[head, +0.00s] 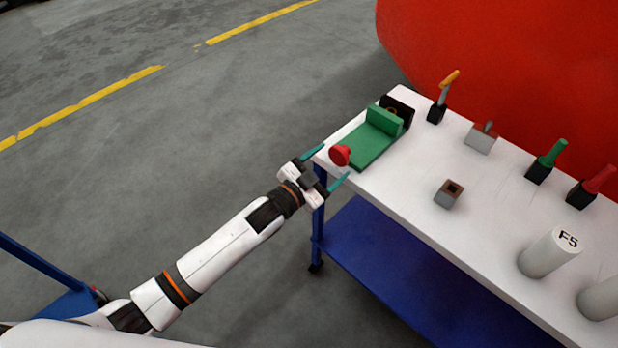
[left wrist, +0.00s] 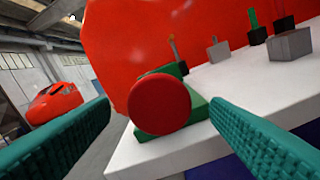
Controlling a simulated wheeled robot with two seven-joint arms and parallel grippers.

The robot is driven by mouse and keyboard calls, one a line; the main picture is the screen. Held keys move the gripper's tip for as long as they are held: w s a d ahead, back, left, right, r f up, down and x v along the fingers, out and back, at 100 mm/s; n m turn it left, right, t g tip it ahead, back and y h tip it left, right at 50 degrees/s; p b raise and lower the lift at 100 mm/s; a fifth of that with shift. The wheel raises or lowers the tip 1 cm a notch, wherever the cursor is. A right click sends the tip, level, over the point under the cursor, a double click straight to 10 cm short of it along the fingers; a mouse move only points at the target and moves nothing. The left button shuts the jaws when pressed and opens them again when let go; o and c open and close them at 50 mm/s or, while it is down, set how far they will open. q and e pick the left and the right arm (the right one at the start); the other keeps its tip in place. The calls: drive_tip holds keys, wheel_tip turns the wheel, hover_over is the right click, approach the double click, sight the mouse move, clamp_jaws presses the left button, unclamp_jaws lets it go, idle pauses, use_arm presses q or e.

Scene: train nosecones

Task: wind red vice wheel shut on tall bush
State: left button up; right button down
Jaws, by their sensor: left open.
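The green vice (head: 374,140) lies at the far left corner of the white table. Its red wheel (head: 340,155) faces my left gripper (head: 335,161). In the left wrist view the red wheel (left wrist: 159,104) appears between the two teal fingers, with the green vice body (left wrist: 198,108) partly hidden behind it. The gripper is open, its fingers either side of the wheel; I cannot tell whether they touch it. A dark block (head: 399,106) with a brownish round part stands at the vice's far end. I cannot tell whether that part is the tall bush. My right gripper is not in view.
On the white table (head: 408,222) stand a grey block with a brown top (head: 448,193), another grey block (head: 481,139), yellow-, green- and red-handled tools (head: 547,161) and white cylinders (head: 550,252). A large red nosecone (head: 500,55) rises behind. Open floor lies left.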

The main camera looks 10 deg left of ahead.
use_arm(q)
drive_tip(key=v, duration=0.9)
drive_tip(key=shift+s+a+b, duration=0.2)
drive_tip(key=shift+s+b, duration=0.1)
drive_tip(key=shift+b, duration=0.05)
drive_tip(key=s+a+f+n+g+y, duration=0.2)
drive_tip(key=s+a+f+y, duration=0.15)
drive_tip(key=f, duration=0.75)
drive_tip(key=s+a+f+n+g+y+p, duration=0.1)
drive_tip(key=s+a+f+n+g+y, duration=0.3)
drive_tip(key=f, duration=0.7)
drive_tip(key=s+a+f+y, duration=0.15)
drive_tip(key=a+f, duration=0.35)
drive_tip(key=f, duration=0.6)
drive_tip(key=s+f+n+g, duration=0.1)
drive_tip(key=s+f, duration=0.4)
drive_tip(key=s, duration=0.5)
drive_tip(key=s+a+f+n+g+y, duration=0.1)
drive_tip(key=s+f+g, duration=0.3)
drive_tip(key=s, duration=0.7)
drive_tip(key=s+a+f+n+g, duration=0.1)
drive_tip(key=s+f+g, duration=0.1)
drive_tip(key=s+f, duration=0.4)
drive_tip(key=s, duration=0.5)
drive_tip(key=shift+g+y+p, duration=0.3)
drive_tip(key=shift+p, duration=0.05)
drive_tip(key=shift+f, duration=0.1)
